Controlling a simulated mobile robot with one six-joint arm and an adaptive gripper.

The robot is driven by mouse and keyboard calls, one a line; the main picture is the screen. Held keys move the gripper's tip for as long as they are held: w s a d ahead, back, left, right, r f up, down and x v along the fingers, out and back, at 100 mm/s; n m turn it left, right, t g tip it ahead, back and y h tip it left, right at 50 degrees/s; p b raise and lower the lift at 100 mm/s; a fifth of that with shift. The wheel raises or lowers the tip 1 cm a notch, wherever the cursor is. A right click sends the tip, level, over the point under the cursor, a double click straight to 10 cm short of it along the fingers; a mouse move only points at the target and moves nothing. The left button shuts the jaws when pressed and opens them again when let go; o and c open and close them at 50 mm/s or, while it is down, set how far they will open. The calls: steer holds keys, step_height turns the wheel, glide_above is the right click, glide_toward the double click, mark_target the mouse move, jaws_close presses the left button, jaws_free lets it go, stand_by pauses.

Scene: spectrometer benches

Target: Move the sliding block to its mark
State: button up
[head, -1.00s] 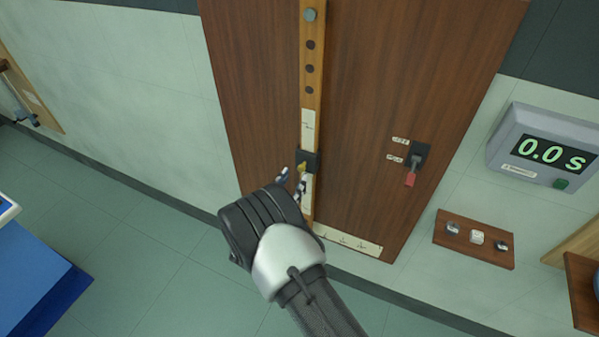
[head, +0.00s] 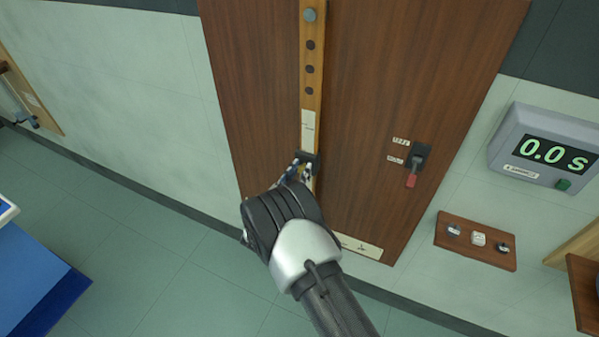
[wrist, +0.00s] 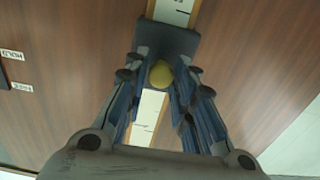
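The sliding block (wrist: 178,38) is a dark block with a round yellow knob (wrist: 161,75), riding on a vertical wooden rail (head: 314,50) on a brown panel. In the head view the block (head: 313,156) is partly covered by my gripper. Pale scale strips (head: 308,128) with small markings lie along the rail above and below it; I cannot tell which marking is its mark. My gripper (wrist: 167,70) is at the block, its fingers apart on either side of the knob. I cannot tell whether they touch it.
Right of the rail, the panel (head: 262,80) carries a lever switch (head: 417,158) with a red handle and small labels. A timer (head: 545,150) reading 0.0 s and a small wooden board (head: 474,240) with several small items are on the wall farther right. A blue bench (head: 35,280) stands at left.

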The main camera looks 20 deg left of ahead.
jaws_close()
steer(key=shift+f, duration=0.1)
step_height(320, 180, down, 10)
steer(key=b, duration=0.9)
steer(key=o, duration=0.5)
jaws_free()
steer(key=s+a, duration=0.1)
steer(key=s, duration=1.1)
